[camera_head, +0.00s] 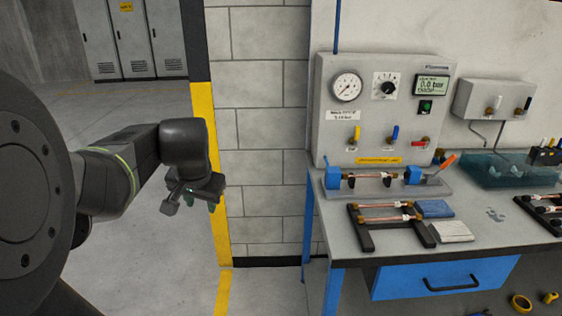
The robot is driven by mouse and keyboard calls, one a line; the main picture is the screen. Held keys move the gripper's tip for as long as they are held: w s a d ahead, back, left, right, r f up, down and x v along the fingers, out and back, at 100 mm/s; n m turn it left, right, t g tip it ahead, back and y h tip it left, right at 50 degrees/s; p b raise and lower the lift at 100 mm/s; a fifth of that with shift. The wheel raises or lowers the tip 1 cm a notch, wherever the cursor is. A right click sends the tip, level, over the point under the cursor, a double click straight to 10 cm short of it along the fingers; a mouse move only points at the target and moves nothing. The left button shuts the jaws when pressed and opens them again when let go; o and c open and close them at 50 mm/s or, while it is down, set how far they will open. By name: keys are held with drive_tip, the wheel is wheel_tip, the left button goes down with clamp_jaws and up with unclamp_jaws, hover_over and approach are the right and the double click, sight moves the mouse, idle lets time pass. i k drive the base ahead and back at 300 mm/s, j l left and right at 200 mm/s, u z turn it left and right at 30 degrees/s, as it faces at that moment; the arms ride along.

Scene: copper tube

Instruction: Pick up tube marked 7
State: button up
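Two copper tubes with brass ends and white tags lie across a dark rack on the bench: a rear tube (380,206) and a front tube (382,219). Another copper tube (370,176) sits between blue blocks in the test fixture. More tubes (548,209) lie on a second rack at the right edge, partly cut off. The tag numbers are too small to read, so I cannot tell which tube is marked 7. My gripper (192,203) hangs in the air left of the bench, well apart from every tube. Its finger opening is not clear.
A test panel (345,140) with gauge and valves stands behind the fixture. A blue pad (433,209) and a pale pad (452,231) lie right of the rack. A teal tray (490,172) is at back right. A yellow-edged wall corner (207,150) is behind my gripper.

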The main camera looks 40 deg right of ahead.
sight(395, 174)
drive_tip(key=i+j+z, duration=0.15)
drive_tip(key=i, duration=0.25)
drive_tip(key=i+j+z, duration=0.15)
drive_tip(key=i, duration=0.25)
drive_tip(key=i+l+z, duration=0.15)
drive_tip(key=z, duration=0.3)
drive_tip(key=i+z, duration=0.5)
drive_tip(key=z, duration=0.35)
drive_tip(key=i+j+z, duration=0.1)
drive_tip(key=i+z, duration=0.15)
drive_tip(key=z, duration=0.15)
drive_tip(key=i+l+z, duration=0.15)
drive_tip(key=i+z, duration=0.5)
drive_tip(key=i+l, duration=0.05)
drive_tip(key=i, duration=0.05)
